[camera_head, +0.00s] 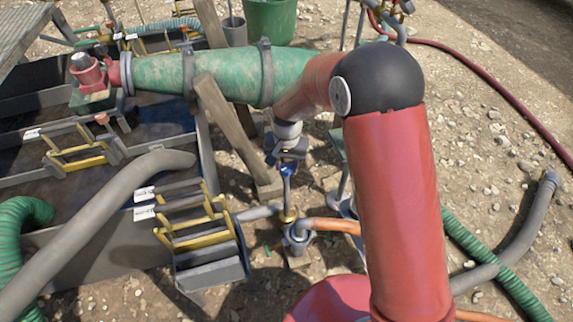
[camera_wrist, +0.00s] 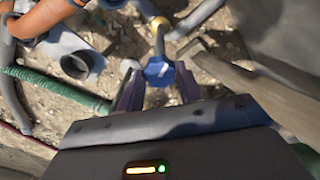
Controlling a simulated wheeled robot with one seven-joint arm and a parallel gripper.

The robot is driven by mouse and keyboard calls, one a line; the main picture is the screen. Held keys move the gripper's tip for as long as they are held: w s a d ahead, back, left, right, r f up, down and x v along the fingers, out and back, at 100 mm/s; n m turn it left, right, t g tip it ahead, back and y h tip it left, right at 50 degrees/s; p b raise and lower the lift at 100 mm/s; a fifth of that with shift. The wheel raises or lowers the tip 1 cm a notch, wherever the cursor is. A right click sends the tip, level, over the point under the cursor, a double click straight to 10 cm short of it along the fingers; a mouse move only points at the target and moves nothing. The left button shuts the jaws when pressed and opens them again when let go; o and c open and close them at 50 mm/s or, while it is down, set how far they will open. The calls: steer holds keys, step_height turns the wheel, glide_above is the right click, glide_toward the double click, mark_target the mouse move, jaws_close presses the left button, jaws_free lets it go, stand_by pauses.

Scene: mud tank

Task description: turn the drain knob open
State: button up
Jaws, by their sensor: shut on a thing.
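The drain knob (camera_wrist: 158,72) is a blue faceted knob, centred between the fingertips in the wrist view. In the head view the knob (camera_head: 287,170) sits at the top of a thin stem above a brass fitting (camera_head: 287,215) and a grey pipe joint. My gripper (camera_head: 286,152) comes down on it from above and is shut on the knob. The wrist view shows one dark finger on each side of it. The far side of the knob and the exact finger contact are hidden.
A large green pipe (camera_head: 160,75) crosses behind my arm. A wooden post (camera_head: 230,120) leans just left of my gripper. The mud tank with yellow-railed steps (camera_head: 190,235) lies left, and a green hose (camera_head: 490,265) lies right. Open gravel shows at far right.

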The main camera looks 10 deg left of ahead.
mark_target(286, 167)
steer(key=n, duration=0.3)
steer(key=shift+n, duration=0.4)
steer(key=n, duration=0.3)
steer(key=shift+n+b, duration=0.3)
steer(key=shift+b, duration=0.05)
steer(key=n, duration=0.5)
steer(key=shift+n, duration=0.7)
steer(key=o, duration=1)
steer(key=shift+r, duration=0.1)
step_height(286, 167, up, 8)
steer(key=shift+f+p, duration=0.15)
steer(key=shift+p, duration=0.25)
